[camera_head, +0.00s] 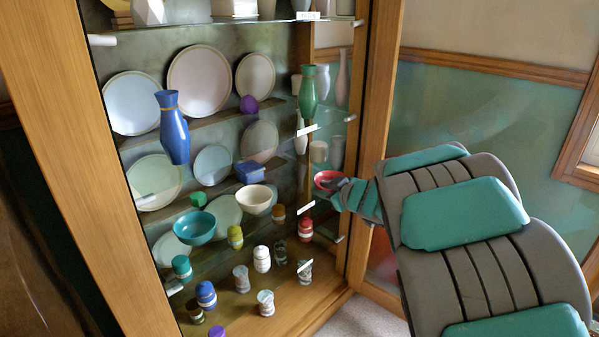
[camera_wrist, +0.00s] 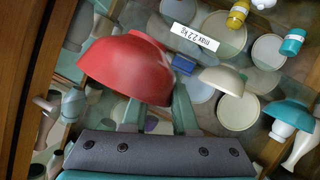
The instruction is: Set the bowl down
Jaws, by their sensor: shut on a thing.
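The red bowl (camera_wrist: 135,66) is large in the wrist view, its outer side showing. It also appears at the end of my arm in the head view (camera_head: 327,179). My gripper (camera_wrist: 158,112) is shut on the bowl at its near edge. In the head view my gripper (camera_head: 342,184) is at the right side of the open display cabinet. The finger contact is partly hidden by the bowl and the wrist.
Glass shelves hold a teal bowl (camera_head: 195,228), a cream bowl (camera_head: 257,200), a blue vase (camera_head: 173,128), a green vase (camera_head: 308,92), plates and several jars. A label (camera_wrist: 196,38) marks a shelf edge. The wooden post (camera_head: 372,110) stands close to my arm.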

